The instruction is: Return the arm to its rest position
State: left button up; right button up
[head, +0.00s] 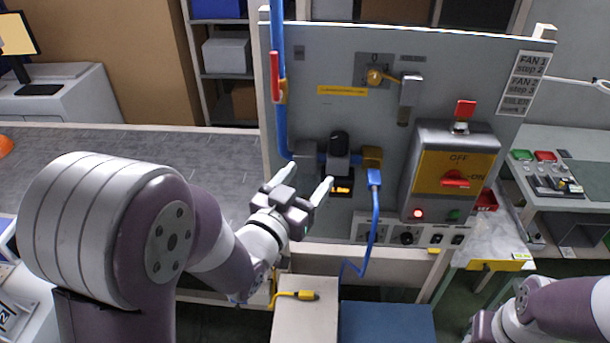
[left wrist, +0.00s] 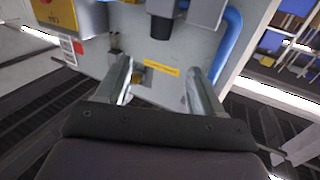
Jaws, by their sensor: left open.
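My left gripper (head: 306,190) is open and empty in front of the grey panel (head: 332,62), near the panel's lower left part. Its two fingers also show in the left wrist view (left wrist: 165,85), spread apart with nothing between them and the panel behind. My left arm comes in from the left, bent, and hides part of the conveyor. My right arm shows only partly at the lower right; its gripper is not seen.
The panel carries a blue pipe with a red lever (head: 274,76), a black knob (head: 339,142), a plugged blue connector (head: 375,178) and a yellow switch box (head: 455,172). Below are a yellow connector (head: 306,295) and a blue box (head: 388,322). A conveyor (head: 100,150) lies left.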

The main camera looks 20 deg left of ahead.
pick_arm(q)
jog(key=shift+w+f, duration=0.1)
jog(key=s+f+g+b, duration=0.4)
jog(key=f+g+b, duration=0.1)
jog(key=f, duration=0.5)
jog(key=s+f+n+g+y+b, duration=0.1)
jog(key=s+f+g+b, duration=0.3)
jog(key=f, duration=0.6)
jog(key=s+f+g+y+b, duration=0.1)
jog(key=s+f+g+b, duration=0.3)
jog(key=f+g+b, duration=0.3)
notch_tip(320, 180, down, 4)
jog(key=shift+s+f+n, duration=0.1)
jog(key=shift+s+n, duration=0.2)
jog(key=shift+w, duration=0.15)
dwell(1.3)
